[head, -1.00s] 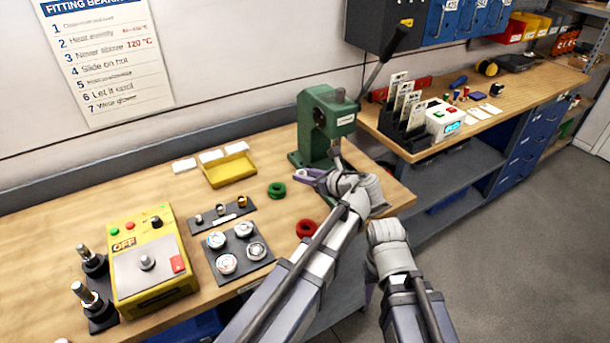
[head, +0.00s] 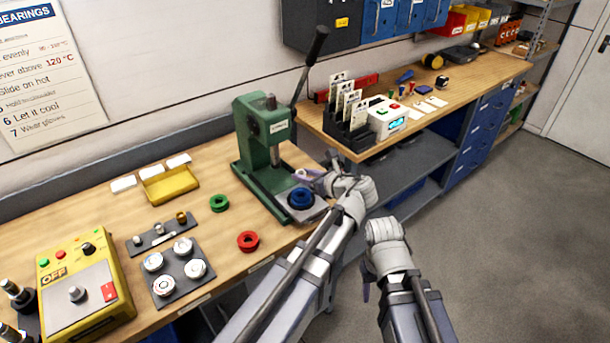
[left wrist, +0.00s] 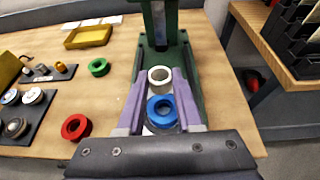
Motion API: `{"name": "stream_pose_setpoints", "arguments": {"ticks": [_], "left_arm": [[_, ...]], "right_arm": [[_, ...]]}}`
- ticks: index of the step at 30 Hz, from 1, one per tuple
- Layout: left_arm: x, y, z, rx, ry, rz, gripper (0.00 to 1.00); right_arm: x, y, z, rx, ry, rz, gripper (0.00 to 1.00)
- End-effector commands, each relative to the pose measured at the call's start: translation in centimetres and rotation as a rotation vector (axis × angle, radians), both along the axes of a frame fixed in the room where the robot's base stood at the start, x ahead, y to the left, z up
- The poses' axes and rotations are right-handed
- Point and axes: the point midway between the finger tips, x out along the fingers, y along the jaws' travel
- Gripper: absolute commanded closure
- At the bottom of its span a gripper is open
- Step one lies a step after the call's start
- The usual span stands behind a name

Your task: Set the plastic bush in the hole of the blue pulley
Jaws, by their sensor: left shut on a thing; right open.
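The plastic bush (left wrist: 160,75) is a pale cream ring between the purple fingertips of my left gripper (left wrist: 159,80), which is shut on it. In the head view the bush (head: 301,174) shows at the fingertips, beside the green press. The blue pulley (left wrist: 162,111) has a round centre hole and rests on the press's base plate. In the head view the pulley (head: 300,198) shows just in front of the bush; the bush is apart from its hole. My right gripper (head: 366,291) is open and empty off the bench's front edge, mostly hidden by its own wrist.
The green press (head: 262,140) with its long lever stands behind the pulley. A green pulley (head: 219,203) and a red pulley (head: 248,241) lie to the left.

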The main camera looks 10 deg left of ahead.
Motion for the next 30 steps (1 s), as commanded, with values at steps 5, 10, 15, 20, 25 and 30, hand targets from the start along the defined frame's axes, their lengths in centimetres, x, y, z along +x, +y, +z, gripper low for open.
{"name": "stream_pose_setpoints", "arguments": {"ticks": [5,10,15,20,25,30], "left_arm": [[0.0,0.0,-0.4,0.0,0.0,0.0,1.0],[0.0,0.0,-0.9,0.0,0.0,0.0,1.0],[0.0,0.0,-1.4,0.0,0.0,0.0,1.0],[0.0,0.0,-1.8,0.0,0.0,0.0,1.0],[0.0,0.0,-2.3,0.0,0.0,0.0,1.0],[0.0,0.0,-2.8,0.0,0.0,0.0,1.0]], "right_arm": [[0.0,0.0,-0.4,0.0,0.0,0.0,0.5],[0.0,0.0,-0.9,0.0,0.0,0.0,0.5],[0.0,0.0,-1.4,0.0,0.0,0.0,0.5],[0.0,0.0,-1.8,0.0,0.0,0.0,0.5],[0.0,0.0,-2.3,0.0,0.0,0.0,0.5],[0.0,0.0,-2.8,0.0,0.0,0.0,0.5]]}}
